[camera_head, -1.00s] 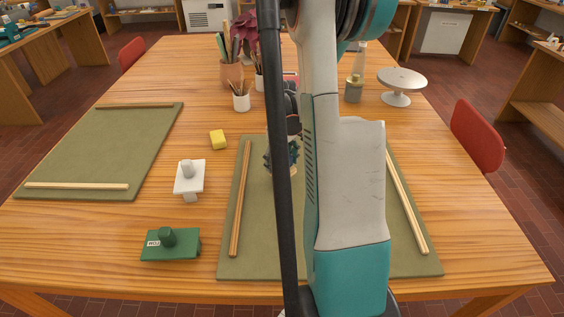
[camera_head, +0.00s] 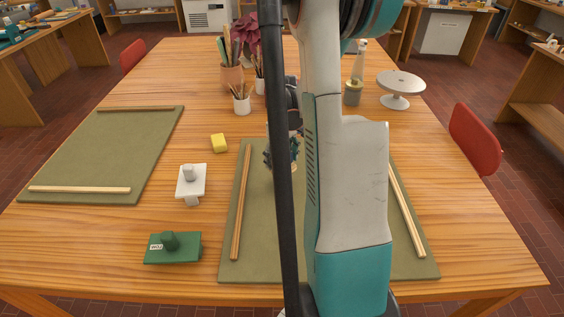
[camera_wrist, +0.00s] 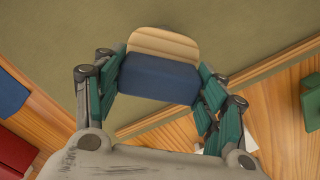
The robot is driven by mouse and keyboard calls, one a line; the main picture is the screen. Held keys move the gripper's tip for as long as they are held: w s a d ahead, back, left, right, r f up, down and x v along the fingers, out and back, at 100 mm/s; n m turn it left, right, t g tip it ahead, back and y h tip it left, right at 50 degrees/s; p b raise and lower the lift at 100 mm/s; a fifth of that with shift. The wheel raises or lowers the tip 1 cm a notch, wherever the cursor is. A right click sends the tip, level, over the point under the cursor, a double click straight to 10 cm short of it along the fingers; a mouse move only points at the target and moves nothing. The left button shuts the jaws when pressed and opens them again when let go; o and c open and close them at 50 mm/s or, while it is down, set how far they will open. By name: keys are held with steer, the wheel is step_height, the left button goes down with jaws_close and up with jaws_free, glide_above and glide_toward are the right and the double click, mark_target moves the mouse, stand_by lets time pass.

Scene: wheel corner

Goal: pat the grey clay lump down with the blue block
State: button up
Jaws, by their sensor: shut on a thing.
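My gripper (camera_wrist: 160,82) is shut on the blue block (camera_wrist: 160,78), which sits between its green fingers in the wrist view. A tan, layered piece (camera_wrist: 163,44) shows at the block's far edge; I cannot tell whether it is part of the block. In the head view my gripper (camera_head: 281,153) is over the far part of the right green mat (camera_head: 262,225), mostly hidden behind my arm. The tan piece shows beside it there too (camera_head: 294,148). I cannot make out the grey clay lump in either view; my arm covers much of the mat.
Wooden strips (camera_head: 241,205) (camera_head: 406,212) lie along the mat's sides. To its left are a white handled tool (camera_head: 191,183), a green handled block (camera_head: 174,248) and a yellow block (camera_head: 219,143). Pots of tools (camera_head: 241,104) and a white turntable (camera_head: 401,84) stand farther back.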

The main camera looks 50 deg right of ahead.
steer(key=shift+f, duration=0.1)
steer(key=shift+f+b, duration=0.95)
steer(key=shift+f, duration=0.15)
steer(key=shift+f, duration=0.2)
steer(key=shift+f+b, duration=0.35)
steer(key=shift+b, duration=0.1)
steer(key=shift+f+b, duration=0.2)
steer(key=shift+b, duration=0.4)
stand_by(2.5)
steer(key=shift+r, duration=0.1)
steer(key=shift+r+p, duration=1.25)
steer(key=shift+r, duration=0.45)
